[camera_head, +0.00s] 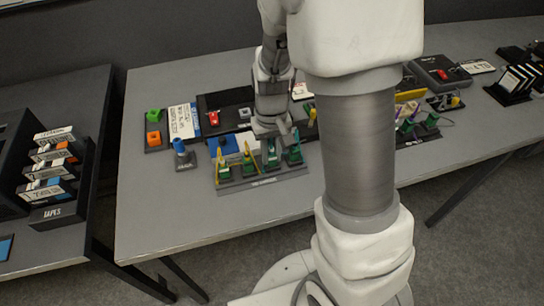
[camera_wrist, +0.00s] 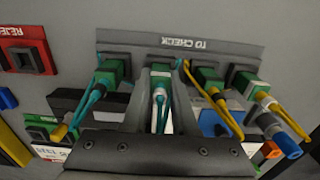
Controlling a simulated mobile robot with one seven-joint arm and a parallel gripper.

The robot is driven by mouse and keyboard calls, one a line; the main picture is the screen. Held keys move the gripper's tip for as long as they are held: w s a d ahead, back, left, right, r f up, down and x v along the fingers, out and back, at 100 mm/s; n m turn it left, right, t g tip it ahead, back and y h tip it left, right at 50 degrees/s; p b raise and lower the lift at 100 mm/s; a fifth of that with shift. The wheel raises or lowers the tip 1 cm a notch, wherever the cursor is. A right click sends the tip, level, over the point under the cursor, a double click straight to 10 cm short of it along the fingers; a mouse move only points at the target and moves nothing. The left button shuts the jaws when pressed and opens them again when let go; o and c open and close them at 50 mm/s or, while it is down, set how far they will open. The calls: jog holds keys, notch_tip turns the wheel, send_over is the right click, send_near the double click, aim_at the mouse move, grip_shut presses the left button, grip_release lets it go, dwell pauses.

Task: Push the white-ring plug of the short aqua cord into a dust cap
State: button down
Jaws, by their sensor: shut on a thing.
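In the wrist view, my gripper (camera_wrist: 161,88) is shut on the white-ring plug (camera_wrist: 160,93) of an aqua cord (camera_wrist: 163,118), the plug lying between its two grey fingers. A green block (camera_wrist: 160,72) on the grey TO CHECK rack (camera_wrist: 190,43) sits just beyond the plug. I cannot tell whether plug and block touch. Another aqua cord (camera_wrist: 88,100) hangs from the green block to the left. In the head view, my gripper (camera_head: 274,130) is above the rack (camera_head: 262,184), and its fingertips and the plug are mostly hidden. I cannot single out a dust cap for certain.
Yellow cords (camera_wrist: 225,108) hang from the green blocks to the right, close to my gripper. In the head view, a blue-topped post (camera_head: 180,150) and green (camera_head: 153,115) and orange (camera_head: 153,137) blocks stand left. The table's front left is clear.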

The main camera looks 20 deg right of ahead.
aim_at(271, 153)
jog(key=shift+r, duration=0.1)
jog(key=shift+r+p, duration=1.95)
jog(key=shift+r, duration=0.25)
